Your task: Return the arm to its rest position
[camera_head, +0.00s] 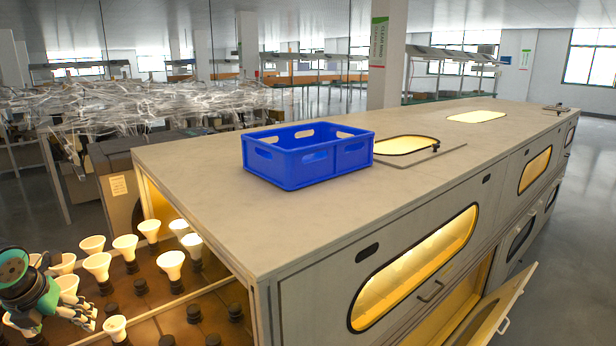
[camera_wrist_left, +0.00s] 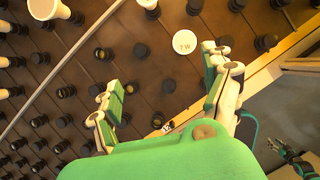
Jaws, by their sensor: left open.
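My left gripper (camera_head: 82,318) is at the lower left of the head view, low over the rack of bulbs. In the left wrist view its two fingers (camera_wrist_left: 160,75) are spread apart with nothing between them. A white bulb marked 7 W (camera_wrist_left: 185,42) stands in the rack beyond the fingertips, apart from them. A white bulb (camera_head: 115,327) stands just right of the gripper in the head view.
The brown rack (camera_head: 150,325) holds several lit bulbs (camera_head: 172,263) and several empty black sockets (camera_head: 194,313). A blue crate (camera_head: 290,175) stands on the grey cabinet top (camera_head: 210,200). A cabinet door (camera_head: 500,305) hangs open at the lower right.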

